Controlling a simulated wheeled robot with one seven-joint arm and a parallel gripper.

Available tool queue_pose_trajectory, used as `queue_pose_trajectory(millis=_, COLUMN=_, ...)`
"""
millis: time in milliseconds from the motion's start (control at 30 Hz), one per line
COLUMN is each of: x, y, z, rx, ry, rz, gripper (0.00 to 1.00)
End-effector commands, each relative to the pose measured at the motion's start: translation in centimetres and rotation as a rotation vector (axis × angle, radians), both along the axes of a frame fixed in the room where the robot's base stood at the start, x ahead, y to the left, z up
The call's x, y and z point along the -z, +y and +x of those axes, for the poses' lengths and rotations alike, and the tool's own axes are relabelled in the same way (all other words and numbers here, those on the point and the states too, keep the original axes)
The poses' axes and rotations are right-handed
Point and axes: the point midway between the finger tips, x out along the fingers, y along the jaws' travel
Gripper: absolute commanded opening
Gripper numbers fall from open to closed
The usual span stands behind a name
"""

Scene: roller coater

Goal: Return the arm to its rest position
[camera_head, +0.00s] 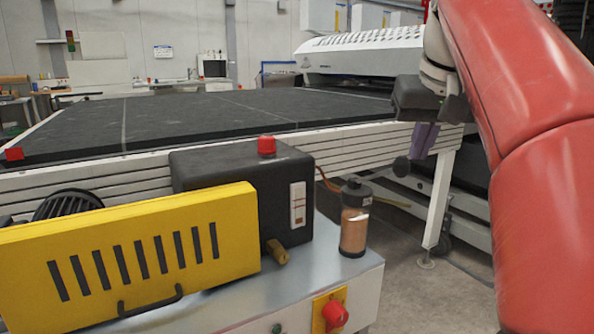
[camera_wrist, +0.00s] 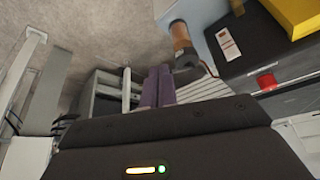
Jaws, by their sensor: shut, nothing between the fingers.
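My red arm comes down the right side of the head view. Its dark wrist housing hangs in front of the machine's right end. My gripper (camera_head: 424,140) has purple fingers that point down below the housing, near the white table frame. In the wrist view the purple fingers (camera_wrist: 158,84) lie side by side, shut, with nothing held between them. The gripper is to the right of the brown-filled jar (camera_head: 355,222) and apart from it.
A yellow slotted cover (camera_head: 130,258) and a black box (camera_head: 225,172) with a red button stand on the metal cabinet at front left. The long dark conveyor table (camera_head: 200,115) lies behind. A white table leg (camera_head: 439,200) is near my arm. Floor at lower right is clear.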

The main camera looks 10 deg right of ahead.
Motion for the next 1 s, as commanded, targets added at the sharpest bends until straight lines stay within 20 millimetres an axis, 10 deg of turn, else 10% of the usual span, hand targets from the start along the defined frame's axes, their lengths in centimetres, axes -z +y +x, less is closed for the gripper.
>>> queue_pose_trajectory(millis=267, x=5.6, y=3.4, z=-2.1, rx=-0.053, ry=-0.011, rz=0.018, gripper=0.0)
queue_pose_trajectory(millis=800, x=28.2, y=11.7, z=-12.2, rx=-0.201, ry=-0.042, rz=0.0, gripper=0.0)
queue_pose_trajectory(millis=1000, x=31.2, y=12.2, z=-13.7, rx=-0.214, ry=-0.045, rz=-0.006, gripper=0.0)
